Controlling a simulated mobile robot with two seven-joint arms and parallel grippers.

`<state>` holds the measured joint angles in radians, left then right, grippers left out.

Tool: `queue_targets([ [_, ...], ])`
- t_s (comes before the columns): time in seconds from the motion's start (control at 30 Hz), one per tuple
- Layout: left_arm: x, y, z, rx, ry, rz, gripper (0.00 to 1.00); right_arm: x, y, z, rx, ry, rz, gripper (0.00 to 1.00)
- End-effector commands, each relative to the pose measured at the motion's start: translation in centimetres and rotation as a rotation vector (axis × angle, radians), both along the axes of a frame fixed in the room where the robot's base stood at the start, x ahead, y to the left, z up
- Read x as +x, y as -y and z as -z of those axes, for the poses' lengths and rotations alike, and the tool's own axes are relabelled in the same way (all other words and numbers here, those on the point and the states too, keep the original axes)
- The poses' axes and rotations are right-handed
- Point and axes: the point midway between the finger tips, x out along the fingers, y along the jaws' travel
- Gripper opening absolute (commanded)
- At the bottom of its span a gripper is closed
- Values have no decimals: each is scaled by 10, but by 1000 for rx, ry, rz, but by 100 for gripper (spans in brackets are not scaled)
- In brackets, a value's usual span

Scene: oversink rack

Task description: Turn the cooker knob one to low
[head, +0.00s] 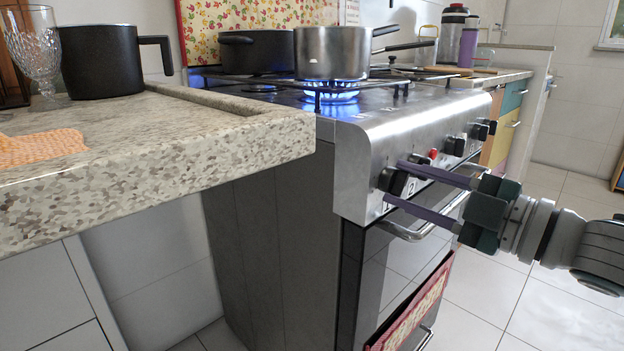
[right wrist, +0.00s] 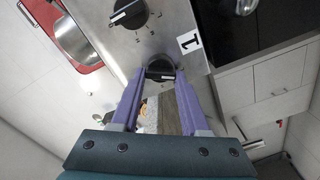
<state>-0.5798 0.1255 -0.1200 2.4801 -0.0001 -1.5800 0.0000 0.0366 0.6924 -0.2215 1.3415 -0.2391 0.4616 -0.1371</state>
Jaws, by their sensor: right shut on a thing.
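The cooker (head: 400,140) has a steel front panel with a row of black knobs. Cooker knob one (head: 392,181) is the nearest knob, by the label 1. In the right wrist view the knob (right wrist: 160,70) sits between the tips of the purple fingers. My right gripper (head: 398,182) reaches in from the right and is shut on this knob, one finger on each side. The fingers partly cover the knob, so its exact setting is hard to read. A blue flame (head: 332,96) burns under the steel pot (head: 332,53). My left gripper is not in view.
A granite counter (head: 200,140) stands at the left, close to the cooker's corner. Another knob (right wrist: 128,13) with a white pointer sits near the held one. An oven handle (head: 408,232) and a red patterned towel (head: 415,305) are below. The floor at the right is clear.

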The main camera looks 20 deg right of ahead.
Motion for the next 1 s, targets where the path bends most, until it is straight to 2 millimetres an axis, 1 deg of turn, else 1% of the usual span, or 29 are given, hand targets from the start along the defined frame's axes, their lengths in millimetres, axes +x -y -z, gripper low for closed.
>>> queue_targets([
  [0.43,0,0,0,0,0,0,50,0,0,0,-8,5,0,0],
  [0.47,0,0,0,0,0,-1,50,0,0,0,-8,5,0,46],
  [0.5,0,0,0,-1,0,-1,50,0,0,0,-8,5,0,50],
  [0.7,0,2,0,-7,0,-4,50,0,0,0,-8,4,-1,73],
  [0.73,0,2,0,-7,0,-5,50,0,0,0,-8,4,-1,75],
  [1.0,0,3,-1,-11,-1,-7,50,-2,1,0,-8,2,-1,75],
])
